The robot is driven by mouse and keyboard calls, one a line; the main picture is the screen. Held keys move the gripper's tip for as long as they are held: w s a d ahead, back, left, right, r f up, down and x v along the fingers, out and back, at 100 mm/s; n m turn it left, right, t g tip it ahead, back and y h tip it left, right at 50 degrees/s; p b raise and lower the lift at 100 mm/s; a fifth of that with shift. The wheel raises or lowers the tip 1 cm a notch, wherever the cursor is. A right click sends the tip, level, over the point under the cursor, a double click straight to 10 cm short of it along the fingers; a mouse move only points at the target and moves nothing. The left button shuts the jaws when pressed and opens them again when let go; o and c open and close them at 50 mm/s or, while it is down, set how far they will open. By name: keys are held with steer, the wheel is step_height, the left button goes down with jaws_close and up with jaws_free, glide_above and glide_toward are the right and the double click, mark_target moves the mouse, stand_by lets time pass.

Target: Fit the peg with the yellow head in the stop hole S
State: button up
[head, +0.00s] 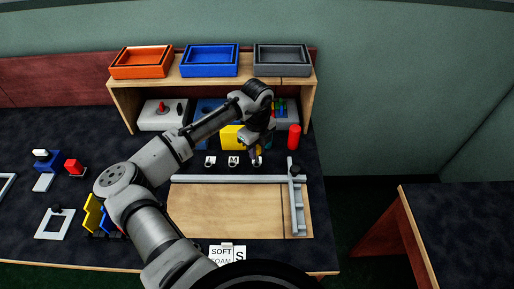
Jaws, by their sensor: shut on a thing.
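My gripper (257,154) points down behind the long grey rail, above the right one of three small white plates. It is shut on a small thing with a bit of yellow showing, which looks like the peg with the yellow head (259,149). The fingers hide most of the peg, and I cannot tell whether its lower end touches the plate. The right plate (256,163) is partly covered; the middle plate (233,161) and left plate (210,161) show dark marks too small to read. I cannot tell which hole is S. A card with an S (240,256) lies at the front edge.
A grey rail (225,179) and a shorter bar (298,210) border a bare wooden board (225,208). A red cylinder (294,137) stands right of my gripper, and a yellow block (231,137) stands left of it. A wooden shelf (190,84) with trays rises behind.

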mark_target(257, 162)
steer(key=shift+f+b, duration=0.95)
steer(key=shift+f, duration=0.8)
steer(key=o, duration=1)
steer(key=shift+o, duration=0.2)
step_height(257, 162, up, 14)
steer(key=b, duration=0.2)
steer(key=shift+b, duration=0.35)
steer(key=shift+f, duration=0.15)
